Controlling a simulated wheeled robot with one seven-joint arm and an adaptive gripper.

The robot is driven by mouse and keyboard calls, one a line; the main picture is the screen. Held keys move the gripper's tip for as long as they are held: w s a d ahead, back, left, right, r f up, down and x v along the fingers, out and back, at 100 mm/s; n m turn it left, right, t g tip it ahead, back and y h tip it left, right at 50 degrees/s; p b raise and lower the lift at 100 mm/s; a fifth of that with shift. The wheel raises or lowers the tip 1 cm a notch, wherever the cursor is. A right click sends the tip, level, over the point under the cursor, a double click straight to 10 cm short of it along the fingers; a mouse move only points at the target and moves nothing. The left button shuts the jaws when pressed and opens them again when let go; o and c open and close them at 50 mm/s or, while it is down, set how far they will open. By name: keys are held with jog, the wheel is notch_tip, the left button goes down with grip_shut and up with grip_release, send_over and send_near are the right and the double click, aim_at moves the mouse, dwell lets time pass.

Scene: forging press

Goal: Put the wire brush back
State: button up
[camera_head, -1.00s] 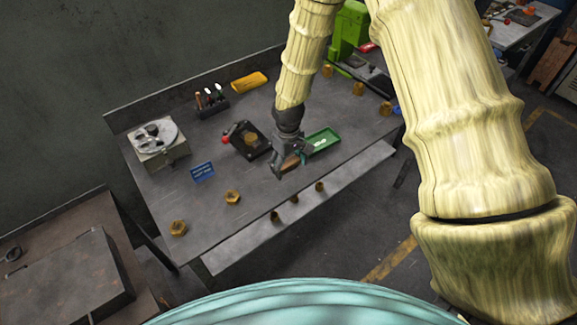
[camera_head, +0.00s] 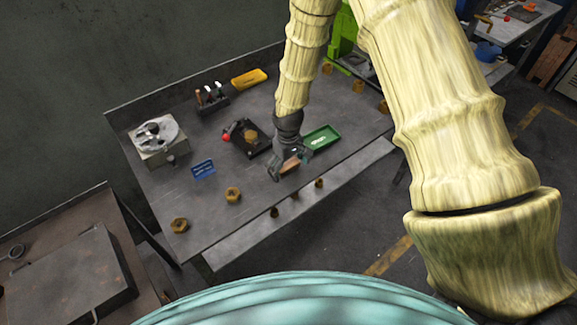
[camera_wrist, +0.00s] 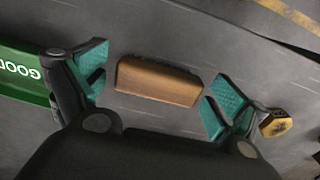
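My gripper (camera_wrist: 157,78) is open, with one teal-padded finger off each end of the block and a gap on both sides. In the head view my gripper (camera_head: 290,166) is low over the bench at the brush.
A green tray (camera_head: 332,133) marked GOOD lies just right of my gripper. A black fixture (camera_head: 253,147) with a red knob, a tool rack (camera_head: 212,101), a yellow tray (camera_head: 249,79) and a blue sign (camera_head: 203,169) stand further left. Brass nuts (camera_head: 233,194) lie along the front. The front-left bench is mostly clear.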

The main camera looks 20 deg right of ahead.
aim_at(288, 165)
notch_tip(288, 165, up, 12)
jog(key=b, duration=0.4)
jog(key=shift+r+b, duration=0.15)
jog(key=shift+b, duration=0.15)
dwell(0.5)
dwell(1.2)
